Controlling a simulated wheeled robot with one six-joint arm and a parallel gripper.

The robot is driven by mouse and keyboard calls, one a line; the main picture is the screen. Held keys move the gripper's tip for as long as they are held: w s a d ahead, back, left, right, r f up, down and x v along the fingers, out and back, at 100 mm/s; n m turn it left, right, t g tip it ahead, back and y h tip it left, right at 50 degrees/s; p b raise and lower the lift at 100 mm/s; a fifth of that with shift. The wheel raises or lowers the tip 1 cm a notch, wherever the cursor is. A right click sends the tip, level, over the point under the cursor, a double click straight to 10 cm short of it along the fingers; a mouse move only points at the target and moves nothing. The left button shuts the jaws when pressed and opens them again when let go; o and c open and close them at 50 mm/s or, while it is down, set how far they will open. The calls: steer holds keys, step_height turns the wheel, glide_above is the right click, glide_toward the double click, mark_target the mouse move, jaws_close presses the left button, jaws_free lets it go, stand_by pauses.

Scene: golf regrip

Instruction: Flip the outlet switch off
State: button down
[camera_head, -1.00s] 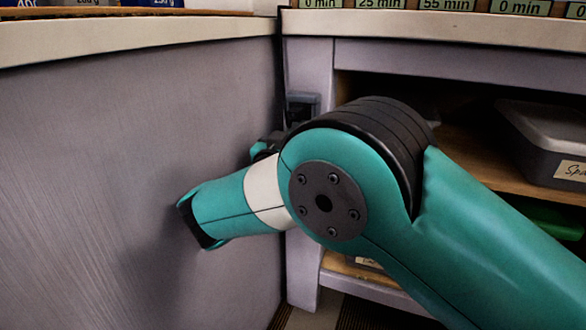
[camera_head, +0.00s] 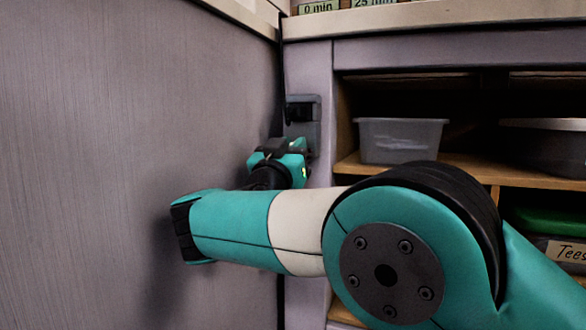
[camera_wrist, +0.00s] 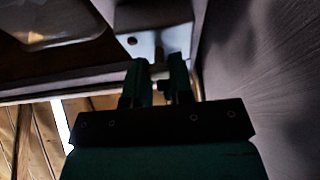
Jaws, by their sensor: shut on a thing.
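The grey outlet box (camera_head: 303,113) is fixed to the purple-grey post beside the corner in the head view. It has a dark recess in its upper part. My gripper (camera_head: 303,146) is up against the lower part of this box. In the wrist view, the two fingers of my gripper (camera_wrist: 160,72) are close together, with a narrow gap between them, against a pale surface. The switch between the fingertips is mostly hidden and dark, so its on or off position cannot be told.
A purple-grey panel (camera_head: 120,150) stands close to the left of my arm. Open shelves on the right hold a grey bin (camera_head: 400,140), a dark bowl (camera_head: 550,150) and a box labelled "Tees" (camera_head: 567,252). The bench top (camera_head: 430,20) runs above.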

steer(key=shift+f+t+b, duration=0.15)
steer(key=shift+t+b, duration=0.25)
steer(key=shift+b, duration=0.3)
steer(key=c, duration=1)
jaws_free()
